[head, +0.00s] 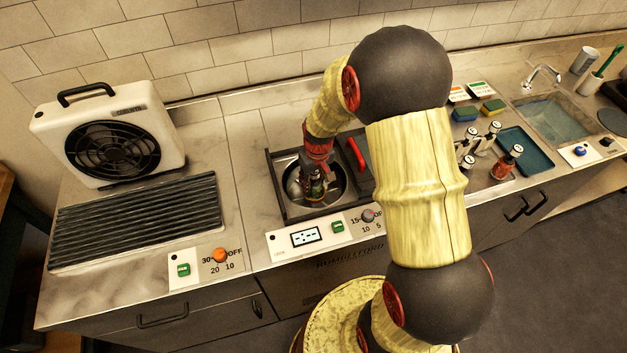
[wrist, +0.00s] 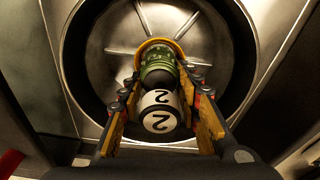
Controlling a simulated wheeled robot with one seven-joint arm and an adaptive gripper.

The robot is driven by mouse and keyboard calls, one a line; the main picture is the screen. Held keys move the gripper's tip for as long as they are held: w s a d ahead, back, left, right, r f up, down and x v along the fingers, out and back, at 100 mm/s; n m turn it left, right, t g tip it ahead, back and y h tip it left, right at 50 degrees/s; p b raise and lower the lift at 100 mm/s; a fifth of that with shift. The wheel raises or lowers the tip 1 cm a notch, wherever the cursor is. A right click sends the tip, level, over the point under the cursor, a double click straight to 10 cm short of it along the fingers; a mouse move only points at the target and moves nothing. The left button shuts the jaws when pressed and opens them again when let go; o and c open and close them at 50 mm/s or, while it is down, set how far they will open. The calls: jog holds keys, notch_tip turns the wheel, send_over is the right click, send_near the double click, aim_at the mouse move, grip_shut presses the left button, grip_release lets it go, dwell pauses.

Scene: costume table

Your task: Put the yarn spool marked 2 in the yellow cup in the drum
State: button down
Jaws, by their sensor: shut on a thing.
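The yarn spool (wrist: 158,108), with green yarn and a white end marked 2, is between the fingers of my gripper (wrist: 163,112) in the wrist view. My gripper is shut on it. A yellow-orange rim (wrist: 163,43) curves around the spool's far end; I cannot tell whether it is part of a cup. The round metal drum (wrist: 108,52), with raised ribs on its floor, lies behind the spool. In the head view my gripper (head: 313,184) points down within the drum's opening (head: 291,184). Whether the spool touches the drum floor cannot be told.
A dark lid with a red handle (head: 357,153) stands right of the drum. A control panel (head: 310,237) is in front. A fan (head: 112,140) and black ribbed mat (head: 140,220) are at left. Several white-topped spools (head: 468,161), a blue tray (head: 525,150) and a sink (head: 555,118) are at right.

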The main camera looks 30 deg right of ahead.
jog(key=shift+f, duration=0.2)
jog(key=c, duration=1.2)
grip_release()
jog(key=shift+o, duration=0.6)
jog(key=shift+o, duration=1.4)
jog(key=shift+r+p, duration=2.4)
jog(key=shift+r, duration=1.15)
